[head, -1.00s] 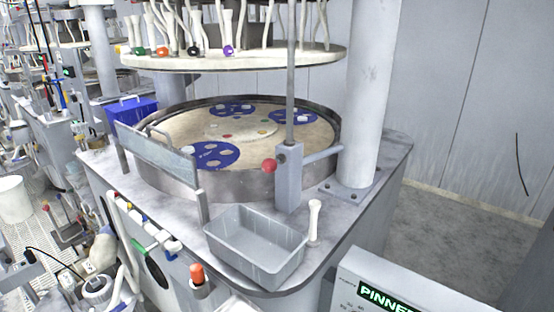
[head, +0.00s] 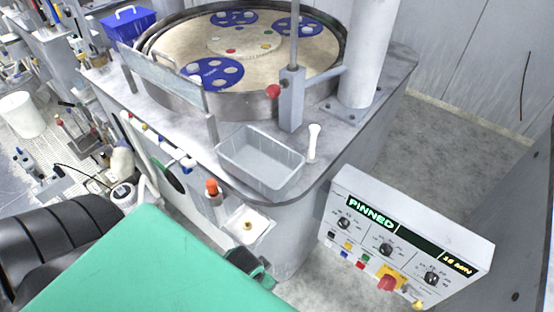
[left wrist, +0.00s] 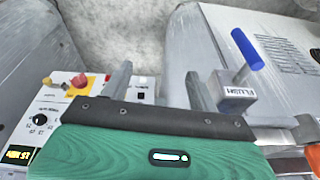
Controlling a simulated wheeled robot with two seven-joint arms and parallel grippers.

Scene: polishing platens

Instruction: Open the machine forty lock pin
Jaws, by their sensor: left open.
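The polishing machine (head: 225,195) fills the middle of the head view; I cannot read a machine number. A grey block (head: 291,105) with an upright rod and a red ball knob (head: 272,91) stands beside the platen rim. It looks like the lock pin, but I cannot be sure. The control box (head: 430,232) at the right shows "PINNED" in green. My left arm's green housing covers the lower left. In the left wrist view, my left gripper (left wrist: 160,75) has its two fingers apart with nothing between them. My right gripper is not in view.
A grey tray (head: 262,165) and a white peg (head: 313,142) sit on the machine top. A blue bin (head: 128,22) stands at the back left. A "FLUSH" lever with a blue handle (left wrist: 247,49) is near my fingers in the wrist view.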

